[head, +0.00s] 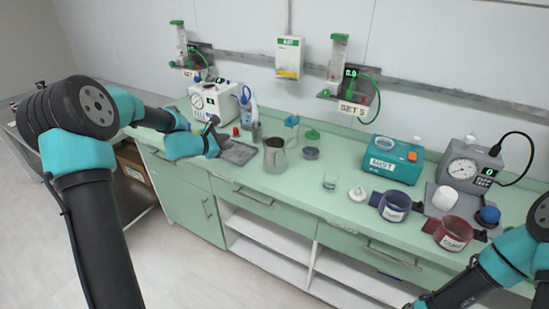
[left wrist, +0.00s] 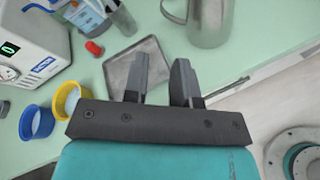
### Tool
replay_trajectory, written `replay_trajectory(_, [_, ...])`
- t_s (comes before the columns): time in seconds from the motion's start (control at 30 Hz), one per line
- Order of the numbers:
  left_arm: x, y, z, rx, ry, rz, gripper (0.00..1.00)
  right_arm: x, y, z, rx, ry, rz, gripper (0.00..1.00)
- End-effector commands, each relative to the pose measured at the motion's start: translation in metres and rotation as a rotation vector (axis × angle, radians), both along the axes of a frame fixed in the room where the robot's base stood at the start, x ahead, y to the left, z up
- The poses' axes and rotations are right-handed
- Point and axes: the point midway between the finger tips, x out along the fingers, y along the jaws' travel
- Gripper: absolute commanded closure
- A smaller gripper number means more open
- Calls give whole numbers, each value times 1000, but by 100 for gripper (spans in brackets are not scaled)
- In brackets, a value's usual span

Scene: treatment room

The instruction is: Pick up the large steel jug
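The large steel jug (head: 274,157) stands upright on the green counter, left of the middle in the head view. In the left wrist view the jug (left wrist: 209,24) is cut off by the top edge, ahead and to the right of the fingers. My left gripper (head: 214,134) is left of the jug, apart from it, near a grey tray. In the left wrist view the two fingers of my left gripper (left wrist: 162,62) stand apart with nothing between them. My right arm reaches in at the lower right of the head view; its gripper is at the bottom edge and its fingers are unclear.
The shallow grey tray (head: 238,153) lies between my left gripper and the jug. A teal MIST machine (head: 393,160) and labelled blue (head: 394,206) and red (head: 453,233) cups are farther right.

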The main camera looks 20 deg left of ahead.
Motion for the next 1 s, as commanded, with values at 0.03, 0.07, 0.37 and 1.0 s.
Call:
replay_trajectory(0.03, [0, 0, -1, 0, 1, 0, 75, 0, 0, 0, 0, 0, 0, 57])
replay_trajectory(0.07, [0, 0, -1, 0, 2, -1, 75, 0, 0, 0, 0, 0, 0, 57])
replay_trajectory(0.37, [10, -6, -7, 2, 5, -3, 75, 0, 0, 0, 0, 0, 0, 57])
replay_trajectory(1.0, [98, -44, -42, 3, 5, -3, 75, 0, 0, 0, 0, 0, 0, 57])
